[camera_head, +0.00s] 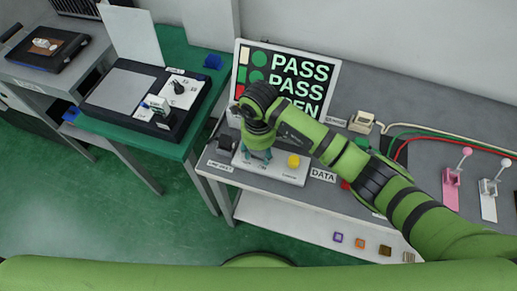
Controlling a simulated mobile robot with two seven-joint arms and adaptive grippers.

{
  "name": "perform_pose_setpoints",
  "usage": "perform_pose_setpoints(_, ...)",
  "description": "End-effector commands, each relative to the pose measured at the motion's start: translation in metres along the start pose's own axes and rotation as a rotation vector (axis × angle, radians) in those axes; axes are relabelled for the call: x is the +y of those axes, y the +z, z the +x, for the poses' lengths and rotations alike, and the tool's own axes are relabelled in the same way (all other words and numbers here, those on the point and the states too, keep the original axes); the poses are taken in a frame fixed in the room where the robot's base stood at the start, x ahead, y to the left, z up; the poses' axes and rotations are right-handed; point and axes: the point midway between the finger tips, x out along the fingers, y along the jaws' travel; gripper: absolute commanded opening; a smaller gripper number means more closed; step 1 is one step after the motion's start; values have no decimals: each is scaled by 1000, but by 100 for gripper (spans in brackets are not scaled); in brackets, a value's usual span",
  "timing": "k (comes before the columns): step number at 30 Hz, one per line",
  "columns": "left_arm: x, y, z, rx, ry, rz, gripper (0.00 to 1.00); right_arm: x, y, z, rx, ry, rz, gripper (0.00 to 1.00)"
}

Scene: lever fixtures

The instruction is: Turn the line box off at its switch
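A small dark box (226,142) stands at the left end of the grey bench, behind a small label (220,166) that seems to begin with "LINE". I cannot make out the switch or its position. My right arm reaches in from the right. My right gripper (257,156) points down over a white panel (290,178), just right of the dark box and left of a yellow button (293,160). Its wrist hides most of what lies under it, and I cannot tell whether its fingers are open or touch anything. My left gripper is not in view.
A screen (290,72) reading "PASS" stands behind the gripper. A green bench (165,45) with a black-edged device (118,90) is at the left. Pink (452,187) and white (488,200) levers and red and green cables are at the right. A "DATA" label (323,175) is nearby.

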Motion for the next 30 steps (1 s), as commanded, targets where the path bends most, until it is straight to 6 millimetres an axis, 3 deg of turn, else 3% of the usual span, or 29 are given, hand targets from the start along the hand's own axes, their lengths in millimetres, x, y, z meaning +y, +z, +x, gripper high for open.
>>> perform_pose_setpoints(1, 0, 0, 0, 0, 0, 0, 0, 0, 0, 0, 0, 0, 0, 17)
perform_pose_setpoints(2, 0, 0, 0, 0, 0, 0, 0, 0, 0, 0, 0, 0, 0, 8)
perform_pose_setpoints(11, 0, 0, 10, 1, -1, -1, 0, 0, 3, 2, 42, -1, -3, 8)
perform_pose_setpoints(24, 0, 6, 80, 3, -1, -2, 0, 0, 10, 8, 370, -3, -2, 8)
perform_pose_setpoints(30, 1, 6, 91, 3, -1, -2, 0, 1, 11, 4, 429, 0, -1, 8)
